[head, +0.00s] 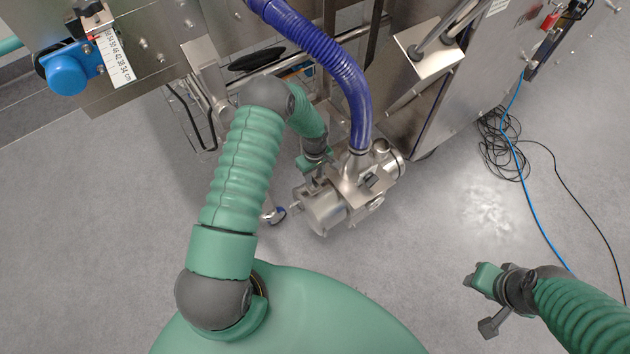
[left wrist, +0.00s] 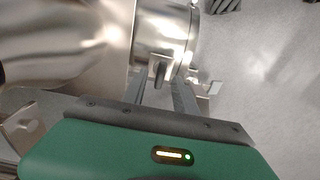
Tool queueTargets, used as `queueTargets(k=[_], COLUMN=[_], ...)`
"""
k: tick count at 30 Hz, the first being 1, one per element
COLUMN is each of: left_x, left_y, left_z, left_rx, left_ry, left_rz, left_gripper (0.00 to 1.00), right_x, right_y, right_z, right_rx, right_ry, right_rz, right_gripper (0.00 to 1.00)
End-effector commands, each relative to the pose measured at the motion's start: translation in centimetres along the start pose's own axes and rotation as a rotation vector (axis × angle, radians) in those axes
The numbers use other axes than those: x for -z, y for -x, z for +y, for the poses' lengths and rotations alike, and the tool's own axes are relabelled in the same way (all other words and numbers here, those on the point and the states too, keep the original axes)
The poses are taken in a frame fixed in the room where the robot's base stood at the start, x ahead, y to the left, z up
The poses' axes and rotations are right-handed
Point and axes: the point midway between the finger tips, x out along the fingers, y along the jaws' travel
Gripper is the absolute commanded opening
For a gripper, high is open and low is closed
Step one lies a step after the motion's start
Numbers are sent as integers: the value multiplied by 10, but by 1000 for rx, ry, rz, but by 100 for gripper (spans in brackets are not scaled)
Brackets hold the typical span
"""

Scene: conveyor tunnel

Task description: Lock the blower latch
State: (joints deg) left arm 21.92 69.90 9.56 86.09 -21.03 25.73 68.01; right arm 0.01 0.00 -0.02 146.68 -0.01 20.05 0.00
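The blower (head: 325,209) is a shiny steel unit with rounded housings and a blue hose on top. It also fills the upper left and middle of the left wrist view (left wrist: 160,35). My left gripper (head: 318,170) is at the blower's left, near side, partly hidden by the arm and metal parts. In the left wrist view its two grey fingers (left wrist: 167,90) stand apart. A small upright metal tab, seemingly the latch (left wrist: 158,72), shows at the gap between the fingertips; I cannot tell whether they touch it. My right gripper (head: 487,300) is open and empty, above the floor.
The ribbed blue hose (head: 345,75) rises from the blower. Steel machine frames (head: 480,80) stand behind it and to the right. A blue knob (head: 68,74) is at the upper left. Black and blue cables (head: 502,150) lie on the right floor. The floor between blower and right gripper is clear.

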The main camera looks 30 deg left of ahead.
Motion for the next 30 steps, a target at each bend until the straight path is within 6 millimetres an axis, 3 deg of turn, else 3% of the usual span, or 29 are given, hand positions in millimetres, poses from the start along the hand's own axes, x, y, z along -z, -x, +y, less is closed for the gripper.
queueTargets(k=[1,4,14,22,30], left_x=[0,0,0,0,1], left_y=[-12,-23,-26,-26,-26], left_z=[-1,0,0,0,1], left_rx=[1,0,-1,-1,-1], left_ry=[1,2,0,0,0], left_rz=[-1,-1,1,0,1], left_gripper=[35,35,35,0,0], right_x=[-1,-2,-2,-2,-2], right_y=[-5,-7,-7,-7,-7], right_z=[0,0,0,0,0], right_rx=[0,0,0,0,0], right_ry=[0,0,0,0,0], right_rz=[0,0,0,0,0], right_gripper=[36,36,36,36,36])
